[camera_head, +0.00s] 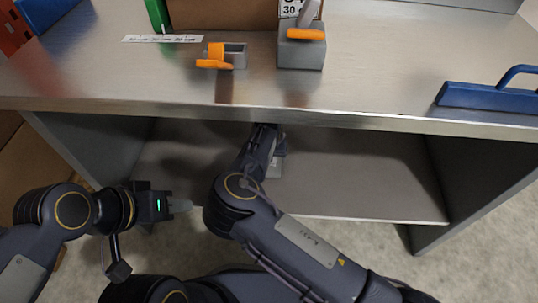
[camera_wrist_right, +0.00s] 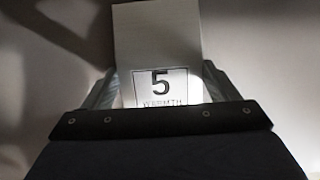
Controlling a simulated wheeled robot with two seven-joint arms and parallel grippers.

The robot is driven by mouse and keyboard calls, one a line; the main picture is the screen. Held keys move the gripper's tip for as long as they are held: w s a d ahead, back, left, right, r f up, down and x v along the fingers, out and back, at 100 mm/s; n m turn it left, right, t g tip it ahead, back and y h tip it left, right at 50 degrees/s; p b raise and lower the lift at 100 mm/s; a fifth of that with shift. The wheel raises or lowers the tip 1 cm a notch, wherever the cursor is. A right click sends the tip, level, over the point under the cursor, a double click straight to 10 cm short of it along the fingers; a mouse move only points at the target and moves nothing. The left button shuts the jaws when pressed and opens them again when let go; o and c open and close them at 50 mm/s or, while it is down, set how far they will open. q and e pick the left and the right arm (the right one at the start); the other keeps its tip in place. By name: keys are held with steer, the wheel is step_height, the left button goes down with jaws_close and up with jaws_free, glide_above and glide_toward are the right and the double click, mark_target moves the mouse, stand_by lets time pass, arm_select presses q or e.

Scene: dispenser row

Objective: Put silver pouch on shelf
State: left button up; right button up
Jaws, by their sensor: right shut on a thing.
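The silver pouch (camera_wrist_right: 158,42) shows in the right wrist view as a pale grey, flat-faced item with a white label reading "5" and a partly covered word. My right gripper (camera_wrist_right: 158,92) is shut on it, one finger at each side. In the head view my right arm reaches under the table top, over the lower shelf (camera_head: 350,175). A small pale part of the pouch (camera_head: 274,168) shows beside the wrist; the right fingers are hidden there. I cannot tell if the pouch touches the shelf. My left gripper (camera_head: 180,206) is in front of the shelf, its opening unclear.
On the steel table top (camera_head: 380,70) stand a grey dispenser with an orange lever (camera_head: 301,54), a small grey holder with an orange part (camera_head: 235,58) and a blue handled tool (camera_head: 495,96). The table's front edge hangs over my right arm. The lower shelf's right part is bare.

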steer(key=o, duration=1)
steer(key=p+v, duration=0.3)
steer(key=v, duration=0.3)
steer(key=shift+r, duration=0.35)
steer(key=shift+s+r+p, duration=0.2)
steer(key=shift+r+p, duration=0.1)
steer(key=shift+r, duration=0.2)
